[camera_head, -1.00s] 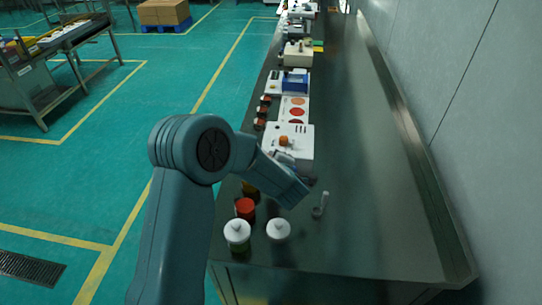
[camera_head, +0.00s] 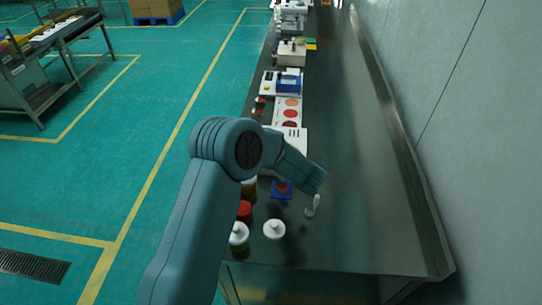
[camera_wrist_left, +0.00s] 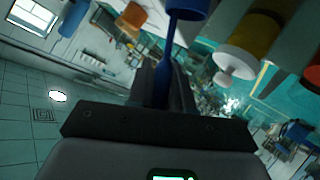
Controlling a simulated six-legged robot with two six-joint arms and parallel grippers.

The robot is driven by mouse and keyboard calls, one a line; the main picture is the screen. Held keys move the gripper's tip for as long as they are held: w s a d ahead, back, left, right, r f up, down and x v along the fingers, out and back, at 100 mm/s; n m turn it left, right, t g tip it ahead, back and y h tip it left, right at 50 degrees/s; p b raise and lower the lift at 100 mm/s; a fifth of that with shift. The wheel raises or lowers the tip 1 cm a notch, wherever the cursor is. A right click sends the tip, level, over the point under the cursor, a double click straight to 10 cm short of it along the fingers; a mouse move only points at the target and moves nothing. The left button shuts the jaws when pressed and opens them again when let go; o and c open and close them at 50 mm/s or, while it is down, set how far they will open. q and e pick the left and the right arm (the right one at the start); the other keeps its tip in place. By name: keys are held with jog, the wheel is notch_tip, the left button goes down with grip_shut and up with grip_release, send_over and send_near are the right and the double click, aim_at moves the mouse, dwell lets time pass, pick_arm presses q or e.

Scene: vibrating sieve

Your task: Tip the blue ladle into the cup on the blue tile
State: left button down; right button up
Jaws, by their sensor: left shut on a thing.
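The blue ladle (camera_wrist_left: 166,62) stands between the fingers of my left gripper (camera_wrist_left: 166,75) in the left wrist view, with its wide end at the top edge. The gripper is shut on its handle. The blue tile (camera_head: 274,193) lies on the bench in the head view, partly behind my arm. A small reddish round thing (camera_head: 282,186) is on it, likely the cup, but too small to make out. My left forearm reaches over the bench just right of the tile; its fingers and the ladle cannot be made out there. My right gripper is in neither view.
White-lidded jars (camera_head: 239,234) (camera_head: 274,229) and a red-lidded jar (camera_head: 245,209) stand near the bench's front left. A small pale scoop-like item (camera_head: 313,206) lies to their right. A white panel with red discs (camera_head: 288,112) is farther back. The bench's right side is clear.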

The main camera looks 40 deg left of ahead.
pick_arm(q)
jog(key=w+r+m+g, duration=0.1)
jog(key=w+d+r+m+g+y, duration=0.1)
jog(key=r+m, duration=0.1)
jog(key=shift+w+d+g+y, duration=0.2)
jog(key=shift+w+g+y, duration=0.05)
jog(key=shift+g+y, duration=0.05)
dwell(0.6)
